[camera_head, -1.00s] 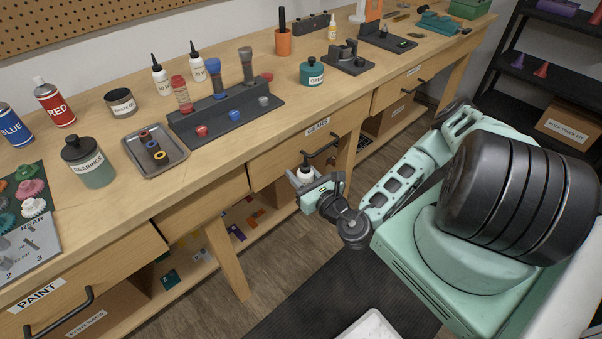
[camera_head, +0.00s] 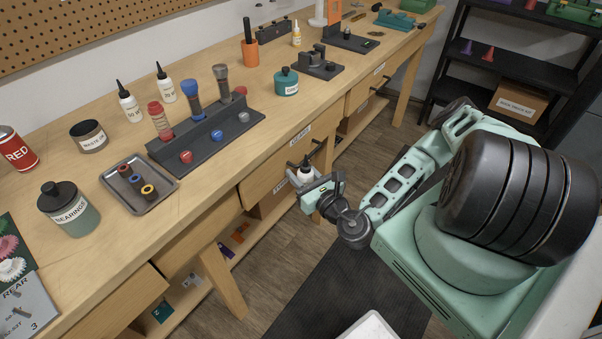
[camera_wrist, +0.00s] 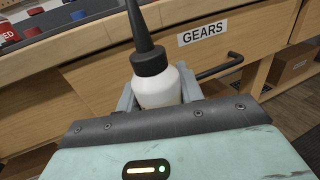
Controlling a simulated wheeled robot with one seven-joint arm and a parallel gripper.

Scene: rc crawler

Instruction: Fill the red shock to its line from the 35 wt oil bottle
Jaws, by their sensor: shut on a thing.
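My gripper (camera_head: 318,187) is shut on a white oil bottle (camera_wrist: 158,88) with a black cap and nozzle. It holds the bottle upright in front of the bench's drawer side, away from the shocks. No label shows on the bottle, so its weight cannot be read. The bottle also shows small in the head view (camera_head: 304,172). The red shock (camera_head: 158,120) stands in a dark grey stand (camera_head: 202,152) on the bench, beside the blue shock (camera_head: 196,94) and the grey shock (camera_head: 221,80). The oil level and line in the red shock are too small to tell.
Two other nozzle bottles, one left (camera_head: 129,104) and one right (camera_head: 165,85), stand behind the shocks. A metal tray (camera_head: 160,194) with coloured rings and a waste jar (camera_head: 89,136) are left of the stand. Drawer handles stick out from the bench near my gripper.

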